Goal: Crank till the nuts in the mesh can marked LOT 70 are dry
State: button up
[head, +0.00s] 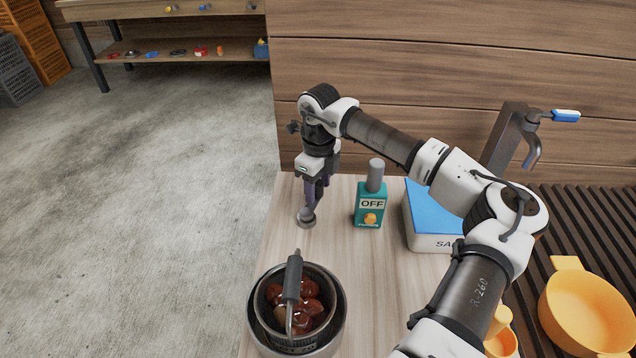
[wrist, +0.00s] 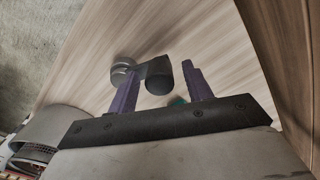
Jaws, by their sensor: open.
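A mesh can (head: 258,297) holding several glossy brown nuts (head: 312,308) sits inside a grey metal pot (head: 336,325) at the front of the counter. No lot mark is readable on it. A dark-gripped handle (head: 292,277) crosses its top. Behind the pot is a small round metal hub (head: 306,219). In the wrist view the hub (wrist: 122,73) carries a short arm with a dark grey cylindrical knob (wrist: 161,78). My gripper (head: 312,205) points down over it. Its purple fingers (wrist: 162,74) are open, with the knob between them and no clear contact.
A teal box (head: 369,205) reading OFF, with an orange button, stands right of my gripper. A plank wall (head: 450,60) stands behind.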

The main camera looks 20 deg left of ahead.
grip_shut()
jog(key=shift+d, duration=0.15)
jog(key=m+b, duration=0.1)
jog(key=d+m+b, duration=0.1)
jog(key=shift+s+d+f+m+b, duration=0.1)
jog(key=shift+s+f+m+b, duration=0.05)
jog(key=shift+m+b, duration=0.2)
jog(key=m+b, duration=0.1)
jog(key=m, duration=0.1)
jog(key=s+d+m+b, duration=0.1)
jog(key=b, duration=0.1)
jog(key=shift+d+m, duration=0.25)
jog(key=shift+m, duration=0.1)
jog(key=s+m+b, duration=0.1)
jog(key=m+b, duration=0.1)
jog(key=d+m+b, duration=0.1)
jog(key=m, duration=0.1)
jog(key=shift+s+d+b, duration=0.15)
jog(key=shift+s+b, duration=0.2)
jog(key=shift+b, duration=0.05)
jog(key=shift+s+d+r+m+b, duration=0.1)
jog(key=shift+s+m+b, duration=0.25)
jog(key=shift+m, duration=0.2)
jog(key=shift+s+d+r+m+b, duration=0.1)
jog(key=shift+s+m+b, duration=0.15)
jog(key=shift+m+b, duration=0.25)
